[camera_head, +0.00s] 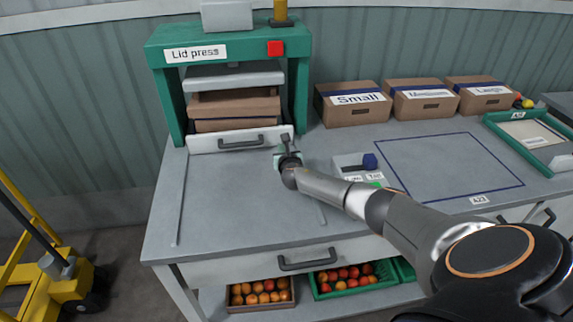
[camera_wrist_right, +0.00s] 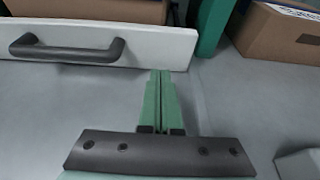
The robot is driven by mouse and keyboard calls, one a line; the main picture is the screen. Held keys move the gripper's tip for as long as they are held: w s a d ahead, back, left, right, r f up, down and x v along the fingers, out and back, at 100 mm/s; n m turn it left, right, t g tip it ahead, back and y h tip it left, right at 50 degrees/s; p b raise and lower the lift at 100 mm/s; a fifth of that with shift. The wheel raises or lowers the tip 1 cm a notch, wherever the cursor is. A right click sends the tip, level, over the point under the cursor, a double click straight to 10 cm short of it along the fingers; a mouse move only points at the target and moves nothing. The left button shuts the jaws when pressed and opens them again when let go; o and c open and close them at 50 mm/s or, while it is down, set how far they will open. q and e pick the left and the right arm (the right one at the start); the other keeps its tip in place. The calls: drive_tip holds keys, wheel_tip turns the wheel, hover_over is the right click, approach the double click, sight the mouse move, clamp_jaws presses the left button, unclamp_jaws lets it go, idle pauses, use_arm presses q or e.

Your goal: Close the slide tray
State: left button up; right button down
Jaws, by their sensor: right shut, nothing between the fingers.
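The slide tray's white front panel (camera_head: 212,143) with a dark bar handle (camera_head: 243,142) stands at the foot of the green lid press (camera_head: 164,75). It spans the opening, close to the press's posts. A brown carton (camera_head: 236,106) sits behind the panel, under the press's grey plate. My right gripper (camera_head: 285,143) is shut and empty at the right end of the panel. In the right wrist view its green fingertips (camera_wrist_right: 160,75) are together, just by the panel's (camera_wrist_right: 160,45) right end, right of the handle (camera_wrist_right: 68,50). Whether they touch it is unclear. My left gripper is not in view.
Guide rails on the grey bench (camera_head: 240,205) run forward from the press. Three labelled boxes (camera_head: 350,110) line the back. A green-framed tray (camera_head: 520,133) is at far right.

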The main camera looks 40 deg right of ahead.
drive_tip(key=p+v, duration=0.3)
drive_tip(key=v, duration=0.5)
drive_tip(key=shift+r, duration=0.1)
drive_tip(key=shift+v, duration=0.9)
